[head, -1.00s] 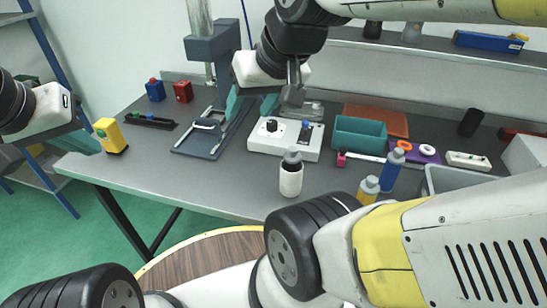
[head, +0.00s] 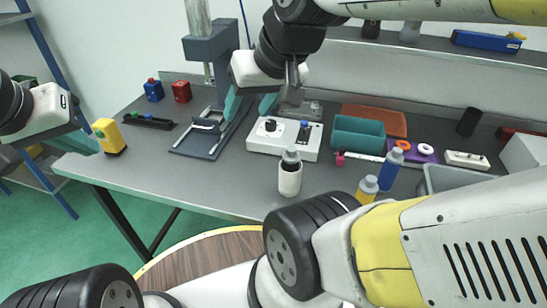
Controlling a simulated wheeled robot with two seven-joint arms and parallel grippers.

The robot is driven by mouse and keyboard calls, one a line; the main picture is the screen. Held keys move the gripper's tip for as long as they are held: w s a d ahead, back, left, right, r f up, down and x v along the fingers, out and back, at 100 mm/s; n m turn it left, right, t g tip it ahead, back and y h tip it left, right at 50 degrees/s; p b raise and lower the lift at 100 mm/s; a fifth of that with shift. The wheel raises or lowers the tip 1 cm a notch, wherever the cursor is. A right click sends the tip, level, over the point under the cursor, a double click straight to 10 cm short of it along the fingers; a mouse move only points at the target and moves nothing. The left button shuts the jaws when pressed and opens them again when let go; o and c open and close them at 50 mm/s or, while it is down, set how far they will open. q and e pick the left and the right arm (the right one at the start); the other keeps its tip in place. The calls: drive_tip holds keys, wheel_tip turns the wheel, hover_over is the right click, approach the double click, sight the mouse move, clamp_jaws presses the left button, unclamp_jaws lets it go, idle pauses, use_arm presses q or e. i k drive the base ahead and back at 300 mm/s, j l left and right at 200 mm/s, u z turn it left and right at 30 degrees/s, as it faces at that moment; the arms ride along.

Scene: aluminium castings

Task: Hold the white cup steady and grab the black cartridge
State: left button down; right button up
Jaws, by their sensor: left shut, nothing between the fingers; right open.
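The white cup (head: 289,182) stands upright near the front edge of the grey table. A black cartridge (head: 290,166) with a grey top appears to stand inside it, its lower part hidden by the cup wall. My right gripper (head: 250,105) hangs from above, behind and left of the cup, with its teal fingers apart and nothing between them. It is clear of the cup. My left gripper (head: 62,127) is at the far left, beside the table's left end, shut and empty, well away from the cup. Its fingertips are hard to make out.
Behind the cup is a white control box (head: 285,140) with knobs. A dark press stand (head: 205,145) stands left of it. A teal bin (head: 358,138), a blue bottle (head: 390,172) and a yellow bottle (head: 366,190) are to the right. The tabletop left of the cup is clear.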

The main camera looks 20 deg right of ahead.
sight(291, 158)
drive_tip(key=k+l, duration=0.25)
drive_tip(key=l, duration=0.15)
drive_tip(key=k+l, duration=0.55)
drive_tip(key=l, duration=0.25)
